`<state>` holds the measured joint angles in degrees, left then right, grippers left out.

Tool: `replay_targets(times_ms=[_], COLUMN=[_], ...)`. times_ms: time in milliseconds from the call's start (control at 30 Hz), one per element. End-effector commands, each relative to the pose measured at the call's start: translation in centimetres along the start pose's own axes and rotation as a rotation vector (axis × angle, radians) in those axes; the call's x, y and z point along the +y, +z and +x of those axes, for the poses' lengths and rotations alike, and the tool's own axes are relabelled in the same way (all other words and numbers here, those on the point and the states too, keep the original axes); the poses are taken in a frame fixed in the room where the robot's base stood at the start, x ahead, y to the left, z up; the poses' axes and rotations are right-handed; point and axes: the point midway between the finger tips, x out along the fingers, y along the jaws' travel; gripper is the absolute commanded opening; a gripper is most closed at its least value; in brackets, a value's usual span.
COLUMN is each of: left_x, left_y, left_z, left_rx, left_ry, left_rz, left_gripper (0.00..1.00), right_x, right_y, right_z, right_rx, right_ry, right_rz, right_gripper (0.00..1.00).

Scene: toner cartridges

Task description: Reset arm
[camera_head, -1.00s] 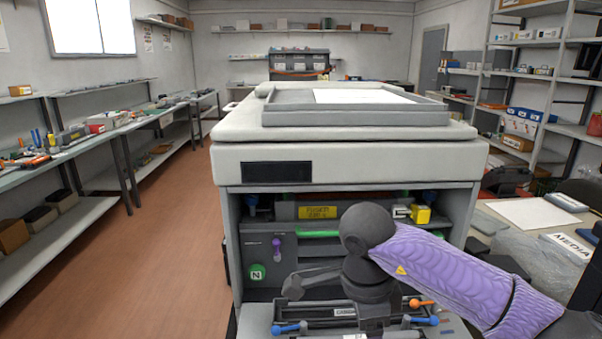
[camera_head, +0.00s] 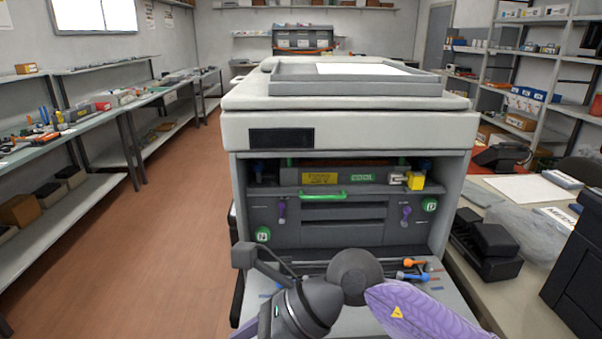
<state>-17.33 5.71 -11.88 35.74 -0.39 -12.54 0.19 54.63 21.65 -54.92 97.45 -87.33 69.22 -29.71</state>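My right arm comes in from the lower right with its purple sleeve (camera_head: 420,310), a round black joint and a grey wrist. The wrist is folded to the left, low in front of the open printer (camera_head: 345,130). A dark bracket-like part sticks up at its left end. The fingertips of my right gripper cannot be made out, so I cannot tell whether it is open or shut. My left gripper is not in view.
The printer's bay holds a yellow-labelled unit (camera_head: 322,178), a green handle (camera_head: 323,196) and purple levers. Orange- and blue-handled parts (camera_head: 414,264) lie on the shelf below, partly behind my arm. Side tables (camera_head: 515,300) stand close on the right. The floor (camera_head: 180,220) at left is clear.

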Motion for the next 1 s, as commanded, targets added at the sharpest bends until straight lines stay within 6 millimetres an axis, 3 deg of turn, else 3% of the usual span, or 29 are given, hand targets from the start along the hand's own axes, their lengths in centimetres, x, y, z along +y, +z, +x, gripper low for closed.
replay_targets(times_ms=[67, 133, 200, 267, 300, 367, 400, 500, 533, 600, 700, 800, 967, 1000], left_x=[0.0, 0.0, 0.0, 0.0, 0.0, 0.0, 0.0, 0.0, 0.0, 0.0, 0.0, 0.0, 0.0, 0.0], left_y=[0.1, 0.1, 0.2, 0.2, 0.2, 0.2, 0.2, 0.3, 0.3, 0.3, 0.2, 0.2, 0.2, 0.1], left_z=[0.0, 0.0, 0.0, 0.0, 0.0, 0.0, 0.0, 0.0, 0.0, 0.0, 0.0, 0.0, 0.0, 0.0], left_rx=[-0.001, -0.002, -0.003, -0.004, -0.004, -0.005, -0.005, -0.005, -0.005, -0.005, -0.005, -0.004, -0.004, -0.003], left_ry=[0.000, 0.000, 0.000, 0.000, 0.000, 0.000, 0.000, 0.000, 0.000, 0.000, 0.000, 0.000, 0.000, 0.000], left_rz=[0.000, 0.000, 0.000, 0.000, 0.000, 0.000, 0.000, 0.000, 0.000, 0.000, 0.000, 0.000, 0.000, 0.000], left_gripper=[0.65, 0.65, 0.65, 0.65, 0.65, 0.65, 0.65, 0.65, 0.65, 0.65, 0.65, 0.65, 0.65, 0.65], right_x=[1.7, 2.5, 1.9, -0.2, -2.1, -4.2, -4.8, -3.9, -3.2, -1.1, 2.4, 6.3, 13.0, 12.4], right_y=[3.4, 6.8, 9.0, 8.3, 6.0, 0.4, -3.6, -12.3, -14.4, -18.5, -22.7, -25.6, -28.4, -29.5], right_z=[0.6, -0.7, -4.1, -8.1, -10.6, -12.9, -13.3, -12.5, -12.0, -10.7, -8.8, -7.1, -4.9, -4.0], right_rx=[-0.292, -0.615, -0.993, -1.340, -1.560, -1.844, -1.983, -2.204, 2.146, 1.905, 1.627, 1.394, 1.070, 1.061], right_ry=[0.057, 0.103, 0.145, 0.163, 0.158, 0.121, 0.082, -0.046, 0.085, 0.163, 0.256, 0.334, 0.450, 0.459], right_rz=[0.116, 0.289, 0.555, 0.867, 1.108, 1.481, 1.707, 2.179, -2.197, -2.105, -1.989, -1.881, -1.719, -1.717], right_gripper=[0.67, 0.67, 0.67, 0.67, 0.67, 0.67, 0.67, 0.67, 0.67, 0.67, 0.67, 0.67, 0.67, 0.67])
